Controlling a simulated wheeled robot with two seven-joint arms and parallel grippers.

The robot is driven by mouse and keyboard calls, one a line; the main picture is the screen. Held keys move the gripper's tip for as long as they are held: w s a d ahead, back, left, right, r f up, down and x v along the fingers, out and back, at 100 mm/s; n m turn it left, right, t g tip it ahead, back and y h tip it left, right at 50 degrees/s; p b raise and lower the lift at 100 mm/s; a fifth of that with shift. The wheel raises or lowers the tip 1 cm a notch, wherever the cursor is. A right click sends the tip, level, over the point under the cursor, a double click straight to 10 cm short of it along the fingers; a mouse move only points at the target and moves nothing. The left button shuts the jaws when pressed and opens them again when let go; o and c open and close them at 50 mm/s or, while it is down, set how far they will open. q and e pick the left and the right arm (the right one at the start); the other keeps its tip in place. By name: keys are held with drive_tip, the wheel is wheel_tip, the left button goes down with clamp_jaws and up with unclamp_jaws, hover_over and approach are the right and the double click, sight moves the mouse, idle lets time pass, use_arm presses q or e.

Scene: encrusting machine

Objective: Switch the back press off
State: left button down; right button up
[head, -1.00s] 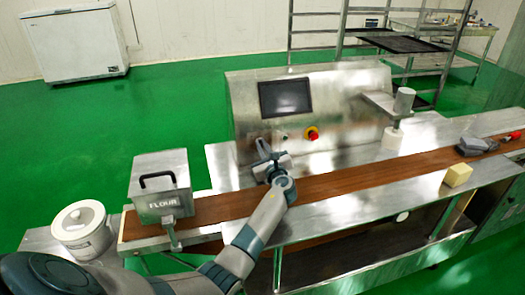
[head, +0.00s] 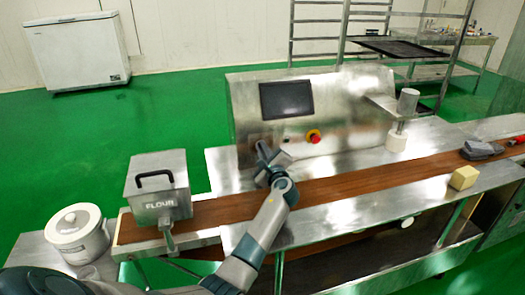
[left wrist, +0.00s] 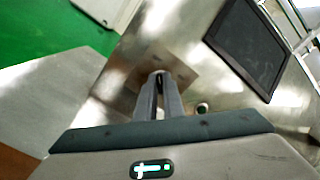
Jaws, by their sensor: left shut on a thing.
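The encrusting machine's upright metal panel (head: 350,105) stands behind the belt, with a dark screen (head: 286,99), a red emergency button (head: 313,136) and a small pale button (head: 288,140). My left gripper (head: 262,150) is at the panel's lower left, left of these buttons. In the left wrist view the two fingers (left wrist: 160,80) are close together, shut on a small switch that they mostly hide, in front of a brownish square plate (left wrist: 180,75). The screen (left wrist: 248,45) is to the upper right there. How the switch is turned cannot be told. My right gripper is not in view.
A brown belt (head: 345,178) runs along the machine. A metal FLOUR box (head: 158,186) and a white round tub (head: 77,230) stand at left. A yellow block (head: 463,178) and a grey object (head: 481,150) lie at right. A press column (head: 396,138) rises right of the panel.

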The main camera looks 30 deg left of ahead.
use_arm(q)
drive_tip(key=shift+f, duration=0.1)
drive_tip(key=c, duration=1.9)
unclamp_jaws()
drive_tip(key=shift+o, duration=0.2)
